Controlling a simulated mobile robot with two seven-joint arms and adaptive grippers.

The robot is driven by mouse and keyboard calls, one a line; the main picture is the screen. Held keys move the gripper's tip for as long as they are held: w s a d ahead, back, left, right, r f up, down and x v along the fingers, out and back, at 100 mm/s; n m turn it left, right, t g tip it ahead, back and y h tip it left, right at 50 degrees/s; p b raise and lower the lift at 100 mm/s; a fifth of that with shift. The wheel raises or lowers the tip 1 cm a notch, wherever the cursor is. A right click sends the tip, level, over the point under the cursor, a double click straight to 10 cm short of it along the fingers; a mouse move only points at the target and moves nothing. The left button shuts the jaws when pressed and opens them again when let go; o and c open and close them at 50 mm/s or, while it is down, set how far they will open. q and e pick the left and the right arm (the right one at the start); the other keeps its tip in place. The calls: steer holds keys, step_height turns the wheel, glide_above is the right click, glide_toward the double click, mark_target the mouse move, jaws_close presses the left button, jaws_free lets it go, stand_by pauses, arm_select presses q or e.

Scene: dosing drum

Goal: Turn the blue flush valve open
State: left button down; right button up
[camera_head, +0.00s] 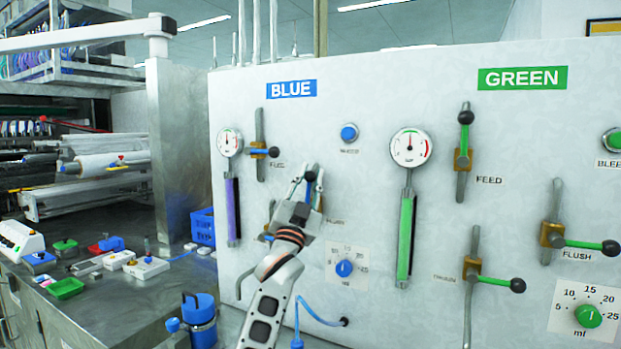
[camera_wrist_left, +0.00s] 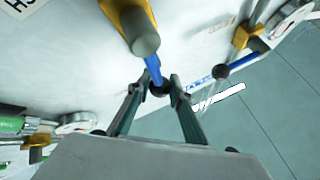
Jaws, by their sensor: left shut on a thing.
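The blue flush valve is on the white panel (camera_head: 370,90) under the BLUE sign. In the head view my left gripper (camera_head: 308,184) covers its body, and its dark ball knob (camera_head: 311,175) shows at the fingertips. In the left wrist view its brass body (camera_wrist_left: 122,14) and blue lever (camera_wrist_left: 152,70) are seen close up. The lever runs from the body to the knob between the two fingers. My left gripper (camera_wrist_left: 158,92) is shut on the knob end of this lever. The FLUSH label (camera_head: 336,222) is partly hidden. My right gripper is not in view.
The blue feed valve (camera_head: 258,147) is up and left of my left gripper, its lever sideways. A blue dial (camera_head: 344,268) is below right. A green gauge column (camera_head: 406,235) stands to the right. A cluttered bench (camera_head: 110,310) is at left.

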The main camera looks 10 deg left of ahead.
arm_select(q)
steer(key=c, duration=1.8)
jaws_free()
steer(key=shift+a, duration=0.1)
steer(key=v, duration=1.2)
